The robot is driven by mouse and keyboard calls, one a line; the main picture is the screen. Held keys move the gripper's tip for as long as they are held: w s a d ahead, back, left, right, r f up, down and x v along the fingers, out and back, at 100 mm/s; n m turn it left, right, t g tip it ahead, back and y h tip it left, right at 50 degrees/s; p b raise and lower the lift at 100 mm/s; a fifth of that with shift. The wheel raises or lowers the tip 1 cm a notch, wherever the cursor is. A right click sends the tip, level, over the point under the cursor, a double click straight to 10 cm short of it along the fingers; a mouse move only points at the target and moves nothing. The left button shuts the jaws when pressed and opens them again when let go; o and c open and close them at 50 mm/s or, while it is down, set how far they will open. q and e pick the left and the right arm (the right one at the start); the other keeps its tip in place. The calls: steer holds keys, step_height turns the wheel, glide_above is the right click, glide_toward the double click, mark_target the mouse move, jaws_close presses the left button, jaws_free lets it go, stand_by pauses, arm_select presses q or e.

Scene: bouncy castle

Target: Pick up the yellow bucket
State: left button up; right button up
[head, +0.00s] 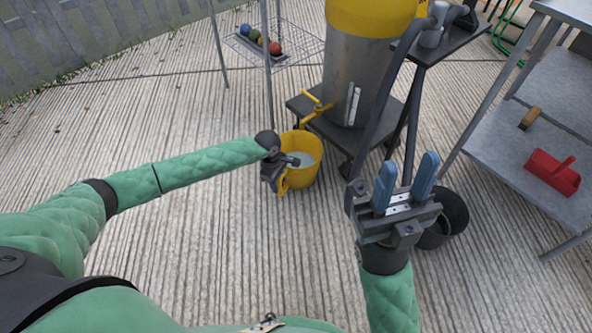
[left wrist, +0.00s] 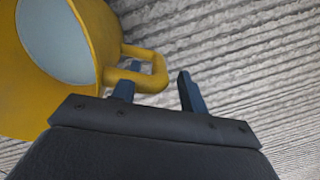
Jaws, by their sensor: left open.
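The yellow bucket (head: 305,178) stands upright on the ribbed floor near the middle of the head view, with something pale inside. In the left wrist view the bucket (left wrist: 96,30) fills the upper left, its side handle (left wrist: 148,54) pointing towards my fingers. My left gripper (head: 277,182) is at the bucket's left side. Its blue fingers (left wrist: 158,92) are apart. The left finger overlaps the handle loop, partly hidden by it; I cannot tell whether they touch. My right gripper (head: 406,183) is open and empty, raised to the right of the bucket.
A black bucket (head: 450,216) stands behind my right gripper. A wheeled cart (head: 312,108) carries a grey-and-yellow drum (head: 352,75) just behind the yellow bucket. A wire rack (head: 300,46) with balls is at the back. A metal shelf (head: 500,140) holds a red scoop (head: 552,172) and a brush (head: 530,118). Floor at left is clear.

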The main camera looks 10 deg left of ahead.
arm_select(q)
steer(key=shift+d+f, duration=0.1)
steer(key=shift+f, duration=0.85)
jaws_close()
stand_by(0.6)
steer(key=shift+r, duration=0.15)
